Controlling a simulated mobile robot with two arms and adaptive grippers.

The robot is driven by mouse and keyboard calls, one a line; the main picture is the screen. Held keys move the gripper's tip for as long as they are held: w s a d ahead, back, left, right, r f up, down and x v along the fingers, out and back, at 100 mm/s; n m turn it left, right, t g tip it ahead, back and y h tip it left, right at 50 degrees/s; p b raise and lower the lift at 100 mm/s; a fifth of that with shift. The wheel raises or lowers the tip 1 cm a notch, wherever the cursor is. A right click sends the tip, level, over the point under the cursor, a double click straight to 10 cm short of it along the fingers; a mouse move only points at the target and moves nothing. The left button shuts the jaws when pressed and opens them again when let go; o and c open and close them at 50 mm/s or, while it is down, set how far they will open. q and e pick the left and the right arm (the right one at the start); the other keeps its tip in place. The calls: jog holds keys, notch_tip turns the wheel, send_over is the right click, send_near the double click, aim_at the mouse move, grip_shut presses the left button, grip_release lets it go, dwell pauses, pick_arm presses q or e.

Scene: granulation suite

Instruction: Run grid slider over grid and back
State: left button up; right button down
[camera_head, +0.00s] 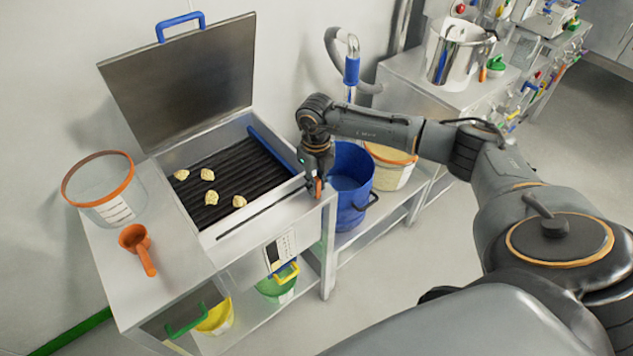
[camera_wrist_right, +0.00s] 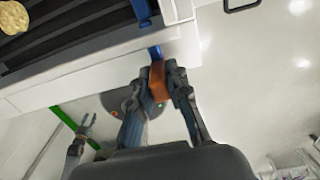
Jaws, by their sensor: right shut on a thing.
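The grid (camera_head: 235,172) is a dark ribbed panel inside an open metal box, with several pale yellow lumps (camera_head: 211,197) on its left and middle parts. The grid slider (camera_head: 268,146) is a blue bar lying across the grid at its right end. Its orange handle (camera_wrist_right: 158,82) sticks out past the box's front edge. My right gripper (camera_head: 316,184) is shut on this handle, with a finger on each side in the wrist view. My left gripper (camera_wrist_right: 84,132) shows only in the wrist view, low at left, its fingers apart and empty.
The lid (camera_head: 185,85) stands open behind the box. A clear orange-rimmed tub (camera_head: 110,205) and an orange scoop (camera_head: 138,245) are on the table at left. A blue bucket (camera_head: 350,188) stands close to the right of my right gripper. Open floor lies in front.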

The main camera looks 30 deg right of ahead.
jog(key=shift+s+a+p, duration=0.15)
jog(key=shift+a, duration=1.25)
jog(key=shift+s+a+p, duration=0.1)
jog(key=shift+a+p, duration=0.05)
jog(key=shift+a, duration=1.25)
jog(key=shift+s+a, duration=0.15)
jog(key=shift+a, duration=1.95)
jog(key=shift+s+a, duration=0.15)
jog(key=shift+a, duration=1.9)
jog(key=shift+s+a+b, duration=0.15)
jog(key=shift+a+b, duration=0.15)
jog(key=shift+a, duration=2.2)
jog(key=shift+s+a+b, duration=0.15)
jog(key=shift+a+b, duration=0.2)
jog(key=shift+a, duration=1.45)
jog(key=shift+s+a+b, duration=0.15)
jog(key=shift+a+b, duration=0.2)
jog(key=shift+a, duration=1.4)
jog(key=shift+d, duration=0.15)
